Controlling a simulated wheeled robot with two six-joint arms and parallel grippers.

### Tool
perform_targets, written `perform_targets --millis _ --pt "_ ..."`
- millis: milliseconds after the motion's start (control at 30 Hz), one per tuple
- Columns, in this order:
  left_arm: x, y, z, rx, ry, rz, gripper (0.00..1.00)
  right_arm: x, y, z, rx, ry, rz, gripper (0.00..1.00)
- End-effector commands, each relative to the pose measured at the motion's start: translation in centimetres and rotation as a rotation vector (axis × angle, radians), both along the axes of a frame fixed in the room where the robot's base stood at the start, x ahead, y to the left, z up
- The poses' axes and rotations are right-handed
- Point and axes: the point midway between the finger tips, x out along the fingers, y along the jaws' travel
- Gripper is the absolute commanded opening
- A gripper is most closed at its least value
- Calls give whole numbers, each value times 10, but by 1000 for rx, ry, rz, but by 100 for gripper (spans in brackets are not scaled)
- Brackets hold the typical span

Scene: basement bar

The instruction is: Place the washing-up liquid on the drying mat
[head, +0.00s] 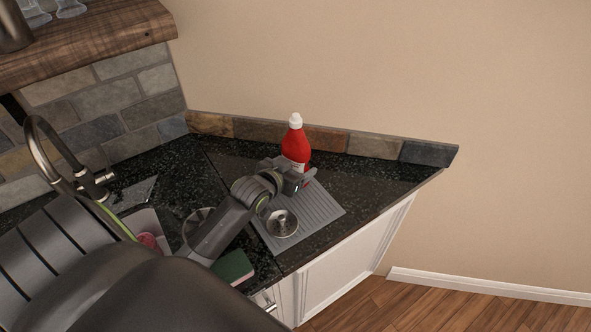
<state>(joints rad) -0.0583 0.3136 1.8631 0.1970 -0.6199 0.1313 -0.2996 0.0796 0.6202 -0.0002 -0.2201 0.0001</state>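The washing-up liquid (295,146) is a red bottle with a white cap, standing upright toward the back of the dark counter. The drying mat (322,209) is a grey ribbed sheet near the counter's front edge. My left gripper (303,182) is at the lower part of the bottle, over the far end of the mat. The gripper covers the bottle's base, so whether it rests on the mat is hidden. I cannot tell whether the fingers are closed on the bottle. My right gripper is not in view.
A round metal lid-like item (282,223) lies on the mat. A green sponge (235,267) is at the counter's front edge. A sink with a tall tap (97,180) is at the left. A low stone upstand (373,146) runs behind; the counter's right end is clear.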

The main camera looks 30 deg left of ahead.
Motion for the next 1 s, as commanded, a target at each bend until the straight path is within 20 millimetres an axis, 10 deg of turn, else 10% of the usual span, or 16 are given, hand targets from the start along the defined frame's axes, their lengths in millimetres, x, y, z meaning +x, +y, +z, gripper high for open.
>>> perform_targets --millis 500,533,600,1000 --pt "0 -1 -18 1 -6 -1 29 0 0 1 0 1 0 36" --pt "0 0 -19 0 -1 0 73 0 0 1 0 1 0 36" --pt "0 0 -19 0 -1 0 82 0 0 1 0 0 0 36" --pt "0 0 -16 0 -2 -1 92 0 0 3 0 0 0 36"
